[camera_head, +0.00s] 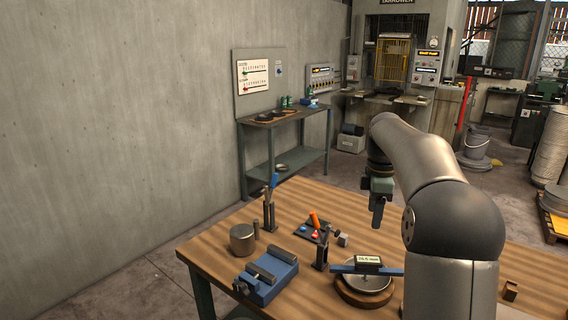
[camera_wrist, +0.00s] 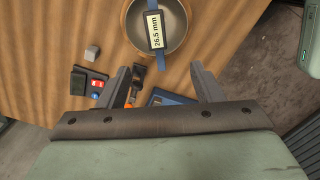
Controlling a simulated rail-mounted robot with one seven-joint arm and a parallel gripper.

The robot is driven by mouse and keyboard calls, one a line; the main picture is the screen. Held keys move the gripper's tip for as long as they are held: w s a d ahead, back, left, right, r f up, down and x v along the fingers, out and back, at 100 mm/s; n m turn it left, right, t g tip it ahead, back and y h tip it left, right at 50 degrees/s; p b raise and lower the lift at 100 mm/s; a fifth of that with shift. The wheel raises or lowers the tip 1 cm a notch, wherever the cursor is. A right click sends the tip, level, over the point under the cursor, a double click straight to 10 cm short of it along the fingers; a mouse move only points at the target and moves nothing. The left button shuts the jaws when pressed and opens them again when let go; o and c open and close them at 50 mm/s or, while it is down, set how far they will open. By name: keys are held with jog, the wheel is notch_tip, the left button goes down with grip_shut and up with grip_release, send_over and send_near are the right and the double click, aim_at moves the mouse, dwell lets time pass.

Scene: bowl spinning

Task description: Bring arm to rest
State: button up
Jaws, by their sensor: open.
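My gripper (camera_wrist: 158,82) is open and empty in the wrist view, its two dark fingers spread apart above the wooden table (camera_wrist: 50,45). In the head view my gripper (camera_head: 378,212) hangs from my raised arm, pointing down over the table (camera_head: 345,205); its fingers are not clear there. A metal bowl (camera_wrist: 178,38) lies beyond the fingers in the wrist view, with a blue bar and a "26.5 mm" readout (camera_wrist: 155,30) across it. In the head view the bar (camera_head: 350,269) lies across the bowl (camera_head: 362,284) on a round wooden base. The gripper touches none of these.
A blue vise (camera_head: 268,276), a metal cylinder (camera_head: 242,239) and a clamp stand (camera_head: 268,212) stand on the table's left part. The table's back right is clear.

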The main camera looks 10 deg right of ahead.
jog(key=s+a+f+m, duration=0.3)
jog(key=s+a+m, duration=0.4)
jog(key=s+a, duration=0.55)
jog(key=s+a+f+m, duration=0.2)
jog(key=s+f, duration=0.3)
jog(key=s, duration=0.5)
jog(key=s+a+f+m, duration=0.2)
jog(key=s+f+m, duration=0.3)
jog(key=s, duration=0.5)
jog(key=shift+m+t, duration=0.3)
jog(key=shift+w, duration=0.15)
